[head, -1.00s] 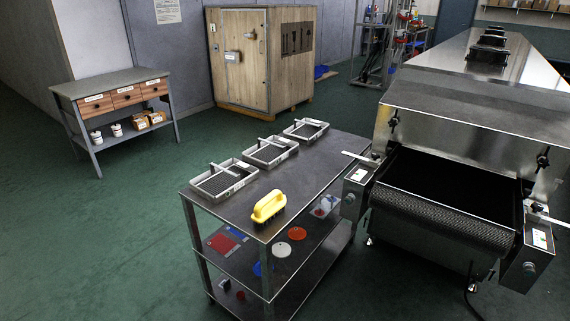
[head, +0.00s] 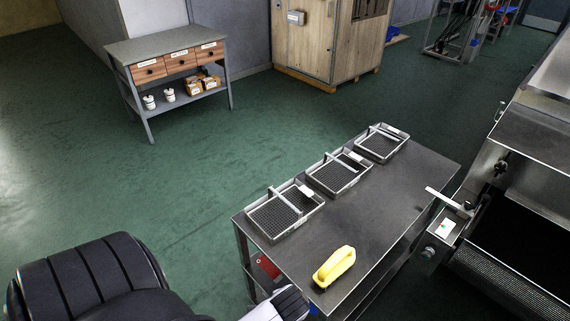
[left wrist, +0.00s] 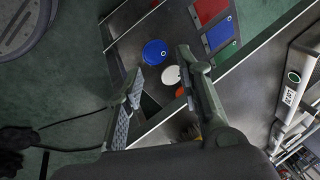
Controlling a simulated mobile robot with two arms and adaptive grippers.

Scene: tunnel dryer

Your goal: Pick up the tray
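Three shallow metal mesh trays stand in a row on a steel cart top in the head view: the near tray (head: 300,225), the middle tray (head: 355,183) and the far tray (head: 397,151). Each has a bar across it. My right gripper is not in view.
A yellow-handled brush (head: 335,267) lies on the cart top (head: 405,190) near its front corner. The dryer (head: 545,145) stands close to the cart on the right. A blue disc (left wrist: 154,52) and a white disc (left wrist: 171,74) lie on a lower shelf. Floor left of the cart is clear.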

